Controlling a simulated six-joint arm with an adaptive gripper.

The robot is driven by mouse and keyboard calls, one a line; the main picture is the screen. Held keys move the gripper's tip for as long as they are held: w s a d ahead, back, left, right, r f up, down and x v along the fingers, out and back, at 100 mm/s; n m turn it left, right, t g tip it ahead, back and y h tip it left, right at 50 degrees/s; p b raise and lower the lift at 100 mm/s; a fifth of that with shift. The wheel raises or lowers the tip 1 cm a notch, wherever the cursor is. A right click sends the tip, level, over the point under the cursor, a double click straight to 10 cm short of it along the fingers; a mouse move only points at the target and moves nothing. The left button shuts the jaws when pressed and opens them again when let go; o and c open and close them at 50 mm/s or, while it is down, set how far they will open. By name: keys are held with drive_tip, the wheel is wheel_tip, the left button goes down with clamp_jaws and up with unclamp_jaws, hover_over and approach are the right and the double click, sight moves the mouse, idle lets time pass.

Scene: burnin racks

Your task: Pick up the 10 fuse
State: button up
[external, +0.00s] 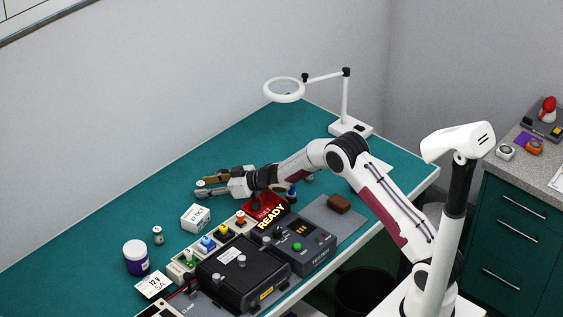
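My gripper (202,185) is over the left part of the teal bench, behind the white box, with its fingers pointing left. The two fingers are apart, and a small pale object (200,184) shows between their tips. I cannot tell whether they touch it, or whether it is a fuse. A small grey cylinder with a pale top (157,236) stands upright on the bench to the lower left, clear of my gripper. It may be a fuse. I cannot read a 10 on either one.
A white box (196,218) and a purple jar with a white lid (136,258) stand nearby. A row of coloured parts (208,243), a black case (243,270), a grey control unit (303,250) and a red READY sign (267,211) fill the front. The back-left bench is clear.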

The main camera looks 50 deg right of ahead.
clamp_jaws()
drive_tip(key=shift+r, duration=0.1)
idle(0.3)
wheel_tip(320, 180, up, 10)
idle(0.7)
idle(0.4)
